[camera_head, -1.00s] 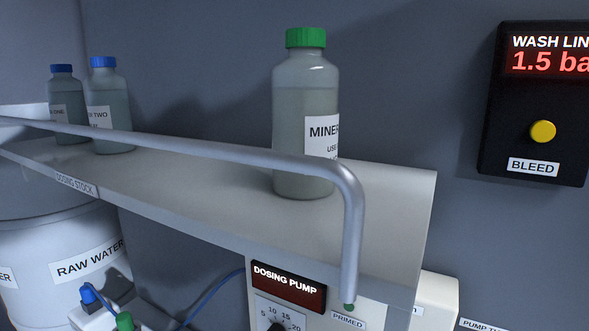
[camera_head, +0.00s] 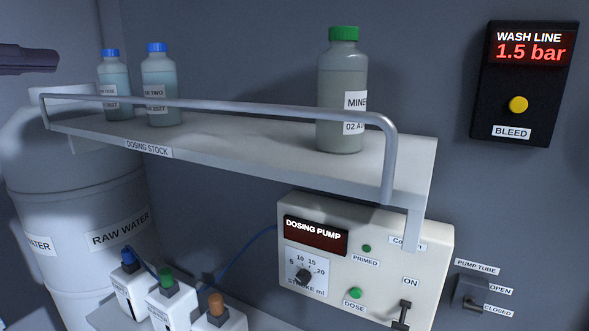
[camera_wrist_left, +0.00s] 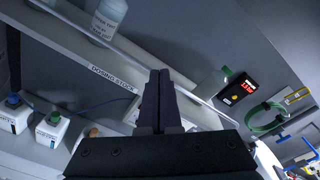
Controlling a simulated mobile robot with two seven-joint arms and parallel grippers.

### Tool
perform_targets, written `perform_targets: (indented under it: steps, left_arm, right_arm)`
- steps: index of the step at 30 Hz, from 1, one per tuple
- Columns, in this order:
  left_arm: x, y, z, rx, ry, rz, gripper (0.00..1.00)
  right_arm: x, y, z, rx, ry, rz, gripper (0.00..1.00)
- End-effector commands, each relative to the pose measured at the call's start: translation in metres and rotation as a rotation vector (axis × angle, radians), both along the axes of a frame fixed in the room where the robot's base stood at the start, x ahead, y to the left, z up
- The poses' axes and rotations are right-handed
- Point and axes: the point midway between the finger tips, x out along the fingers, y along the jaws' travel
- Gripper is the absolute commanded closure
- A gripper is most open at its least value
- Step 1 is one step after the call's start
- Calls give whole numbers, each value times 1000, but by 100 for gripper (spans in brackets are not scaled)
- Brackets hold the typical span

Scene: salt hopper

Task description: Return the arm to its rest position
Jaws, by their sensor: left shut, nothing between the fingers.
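My left gripper (camera_head: 28,58) comes in from the left edge of the head view, a dark finger shape in front of the wall, left of the dosing stock shelf. In the left wrist view its two dark fingers (camera_wrist_left: 158,100) lie together, shut with nothing between them. They overlap the shelf region in that view, and no contact with the shelf shows. My right gripper is not in either view.
The dosing stock shelf (camera_head: 245,138) has a front rail and holds two blue-capped bottles and a green-capped bottle (camera_head: 342,95). Below are the dosing pump (camera_head: 380,285), several small containers and the raw water tank (camera_head: 75,205). The wash line panel (camera_head: 520,85) is at right.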

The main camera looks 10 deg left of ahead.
Motion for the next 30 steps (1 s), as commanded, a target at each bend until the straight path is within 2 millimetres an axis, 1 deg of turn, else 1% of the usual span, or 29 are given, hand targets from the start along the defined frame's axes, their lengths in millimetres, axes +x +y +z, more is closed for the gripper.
perform_targets:
  steps: [1, 2, 5, 6, 8, 9, 11, 12, 14, 15, 16, 18, 21, 22, 24, 25, 27, 30]
  left_arm:
    - [-1, -5, -11, -126, 10, 42, 100]
    - [-1, -6, -17, -210, 17, 79, 100]
    - [-8, -7, -50, -540, 70, 246, 100]
    - [-15, -6, -69, -693, 110, 338, 100]
    - [-32, -6, -104, -923, 188, 496, 100]
    - [-46, -7, -130, -1067, 250, 611, 100]
    - [-75, -16, -170, -1264, 358, 794, 100]
    - [-96, -25, -194, -1378, 434, 913, 100]
    - [-129, -44, -224, -1515, 550, 1081, 100]
    - [-151, -58, -240, -1589, 626, 1185, 100]
    - [-167, -69, -249, -1635, 681, 1257, 100]
    - [-201, -94, -265, -1715, 800, 1408, 100]
    - [-238, -123, -274, -1780, 936, 1566, 100]
    - [-245, -130, -275, -1791, 967, 1599, 100]
    - [-259, -141, -276, -1804, 1019, 1657, 100]
    - [-263, -144, -276, -1808, 1034, 1672, 100]
    - [-266, -147, -277, -1809, 1048, 1690, 100]
    - [-266, -147, -277, -1809, 1048, 1690, 100]
  right_arm:
    - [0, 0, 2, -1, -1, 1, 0]
    - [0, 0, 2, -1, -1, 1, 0]
    - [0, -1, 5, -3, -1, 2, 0]
    - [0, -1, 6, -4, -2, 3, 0]
    - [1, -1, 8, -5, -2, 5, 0]
    - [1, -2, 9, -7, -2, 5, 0]
    - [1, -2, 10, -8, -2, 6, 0]
    - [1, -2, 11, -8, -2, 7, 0]
    - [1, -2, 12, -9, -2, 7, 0]
    - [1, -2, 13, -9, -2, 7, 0]
    - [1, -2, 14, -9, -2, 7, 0]
    - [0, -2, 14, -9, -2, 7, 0]
    - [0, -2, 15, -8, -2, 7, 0]
    - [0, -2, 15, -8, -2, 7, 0]
    - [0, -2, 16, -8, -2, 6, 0]
    - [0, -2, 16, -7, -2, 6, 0]
    - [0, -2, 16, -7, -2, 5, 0]
    - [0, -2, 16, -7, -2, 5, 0]
